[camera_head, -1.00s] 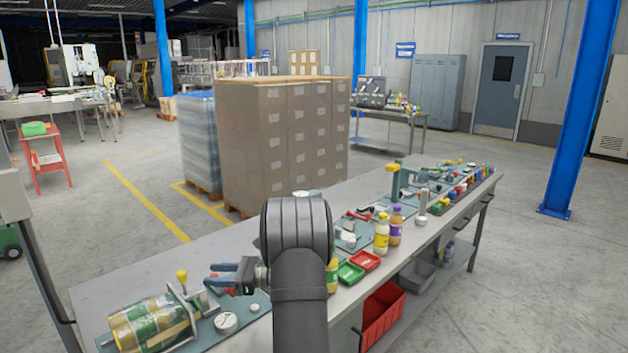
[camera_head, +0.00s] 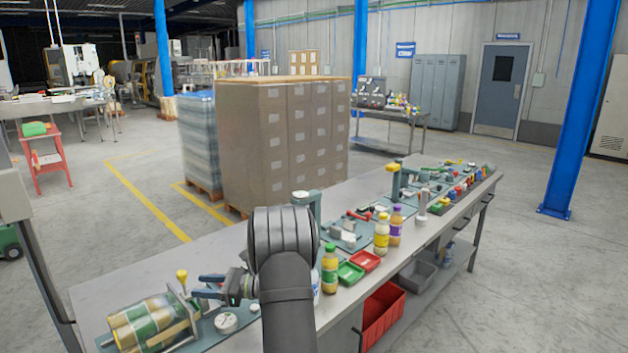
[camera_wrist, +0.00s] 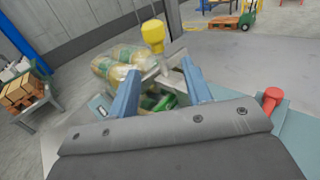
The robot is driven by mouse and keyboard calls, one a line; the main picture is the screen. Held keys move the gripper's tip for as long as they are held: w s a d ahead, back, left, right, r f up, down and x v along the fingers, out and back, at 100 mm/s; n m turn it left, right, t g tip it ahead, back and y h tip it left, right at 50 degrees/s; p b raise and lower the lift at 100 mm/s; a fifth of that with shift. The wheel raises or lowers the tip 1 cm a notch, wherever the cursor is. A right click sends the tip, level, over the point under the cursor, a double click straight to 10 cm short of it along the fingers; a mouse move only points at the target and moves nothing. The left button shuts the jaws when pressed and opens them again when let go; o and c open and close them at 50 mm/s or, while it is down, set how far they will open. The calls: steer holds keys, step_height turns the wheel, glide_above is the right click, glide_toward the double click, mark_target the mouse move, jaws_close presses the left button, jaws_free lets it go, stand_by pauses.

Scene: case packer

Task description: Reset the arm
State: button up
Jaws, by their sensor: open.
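My gripper (camera_head: 203,287) is at the left part of the workbench (camera_head: 110,292), beside a clamp fixture with a yellow knob (camera_head: 182,276). In the wrist view my gripper (camera_wrist: 160,92) has its two blue fingers apart, with nothing held between them. The yellow knob (camera_wrist: 153,34) stands beyond the fingertips there. Bottles with green labels (camera_head: 142,322) lie on their sides in the fixture, and they show behind the left finger in the wrist view (camera_wrist: 122,60). My arm hides part of the bench's middle.
Upright bottles (camera_head: 381,234), a green bin (camera_head: 350,272) and a red bin (camera_head: 365,260) stand along the bench's front edge. Several small fixtures and parts run along the bench to the right. Stacked cartons (camera_head: 280,140) stand behind the bench.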

steer(key=d+f+n+g+h, duration=0.1)
steer(key=d+n+h, duration=0.1)
steer(key=d+n, duration=0.1)
steer(key=w+d+f+n+g+h, duration=0.1)
steer(key=d+n+h, duration=0.1)
steer(key=n+h, duration=0.1)
steer(key=d+f+n+g+h, duration=0.1)
steer(key=d+n+h, duration=0.1)
steer(key=d+h, duration=0.1)
steer(key=shift+w+d+f+n, duration=0.1)
steer(key=shift+w+d+n, duration=0.05)
steer(key=shift+d+n, duration=0.2)
steer(key=shift+w+f+n+t+h, duration=0.2)
steer(key=shift+w+n+h, duration=0.35)
steer(key=shift+h, duration=0.2)
steer(key=shift+w+f+n+t+h, duration=0.2)
steer(key=shift+w+n+h, duration=0.3)
steer(key=shift+h, duration=0.25)
